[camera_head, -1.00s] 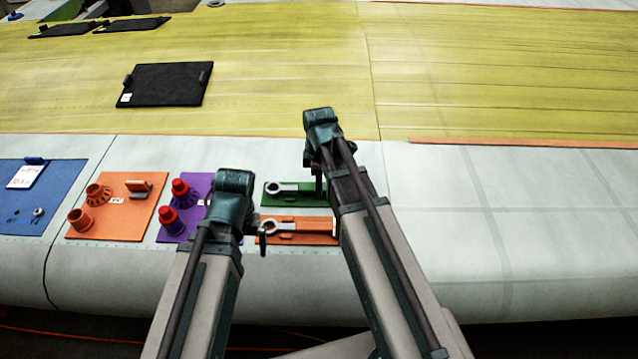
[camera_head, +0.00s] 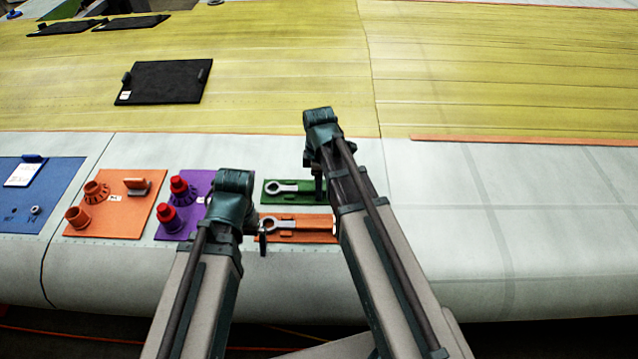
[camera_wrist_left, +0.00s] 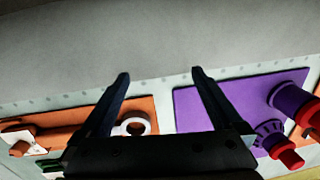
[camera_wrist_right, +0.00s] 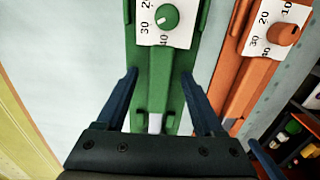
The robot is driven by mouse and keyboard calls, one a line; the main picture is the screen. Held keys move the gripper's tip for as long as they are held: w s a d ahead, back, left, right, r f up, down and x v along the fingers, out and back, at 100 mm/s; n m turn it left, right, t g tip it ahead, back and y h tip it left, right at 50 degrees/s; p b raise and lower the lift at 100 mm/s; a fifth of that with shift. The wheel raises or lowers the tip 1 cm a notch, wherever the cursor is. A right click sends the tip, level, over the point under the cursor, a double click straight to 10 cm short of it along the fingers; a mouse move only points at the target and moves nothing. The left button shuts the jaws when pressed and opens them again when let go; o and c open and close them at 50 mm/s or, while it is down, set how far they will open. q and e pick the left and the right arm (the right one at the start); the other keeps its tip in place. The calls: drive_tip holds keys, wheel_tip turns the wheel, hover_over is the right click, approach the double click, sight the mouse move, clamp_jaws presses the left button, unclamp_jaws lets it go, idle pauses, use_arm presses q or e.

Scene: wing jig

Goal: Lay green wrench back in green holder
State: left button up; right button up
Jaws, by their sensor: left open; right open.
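The green holder (camera_head: 312,200) is a flat green board on the pale wing edge. A grey ring-ended wrench (camera_head: 283,188) lies along it, its far end hidden by my right arm. My right gripper (camera_head: 319,188) is over the holder's right end. In the right wrist view, its open fingers (camera_wrist_right: 158,76) are on either side of a green bar with a dial, and nothing is gripped. A short pale piece (camera_wrist_right: 155,122) shows between them. My left gripper (camera_head: 262,238) is open and empty beside the orange holder; its fingers (camera_wrist_left: 160,76) show in the left wrist view.
An orange holder (camera_head: 320,238) with another ring-ended wrench (camera_head: 280,226) lies just in front of the green one. Purple (camera_head: 172,231), orange (camera_head: 140,220) and blue (camera_head: 62,190) boards stand to the left.

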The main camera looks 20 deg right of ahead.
drive_tip(key=shift+r, duration=0.1)
use_arm(q)
wheel_tip(320, 180, up, 14)
drive_tip(key=p, duration=1.3)
drive_tip(key=shift+p, duration=0.4)
use_arm(e)
wheel_tip(320, 180, up, 14)
use_arm(q)
drive_tip(key=shift+f, duration=0.25)
use_arm(e)
drive_tip(key=shift+f, duration=0.3)
use_arm(q)
wheel_tip(320, 180, down, 13)
drive_tip(key=b, duration=1.3)
drive_tip(key=shift+f, duration=0.1)
use_arm(e)
wheel_tip(320, 180, down, 13)
drive_tip(key=shift+f, duration=0.1)
use_arm(q)
drive_tip(key=shift+r, duration=0.2)
use_arm(e)
drive_tip(key=shift+r, duration=0.2)
